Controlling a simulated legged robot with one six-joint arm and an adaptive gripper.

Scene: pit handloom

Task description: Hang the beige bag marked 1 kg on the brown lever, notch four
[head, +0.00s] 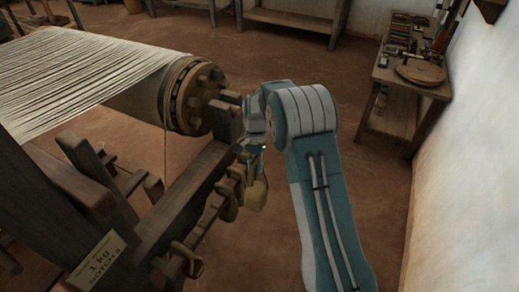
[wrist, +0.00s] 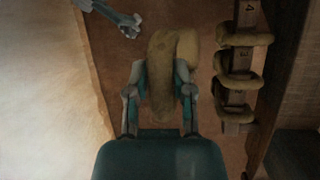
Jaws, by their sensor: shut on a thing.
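My gripper (head: 256,148) is shut on a beige bag (head: 254,196), which hangs below the fingers just right of the brown lever (head: 205,222). In the wrist view the bag (wrist: 172,62) sits between the two fingers of my gripper (wrist: 160,72), apart from the lever (wrist: 250,18) to its right. Several similar beige bags (wrist: 239,84) are looped on that lever. In the head view, bags hang near its middle (head: 227,207) and nearer end (head: 187,261). No mark is readable on the held bag.
A card (head: 96,261) reading "1 KG" and "NOTCH", with an unclear numeral, is on the loom frame (head: 60,185). The warp roller (head: 192,97) lies beyond the lever. A tool table (head: 410,83) stands against the right wall (head: 465,150). The floor (head: 355,130) between is clear.

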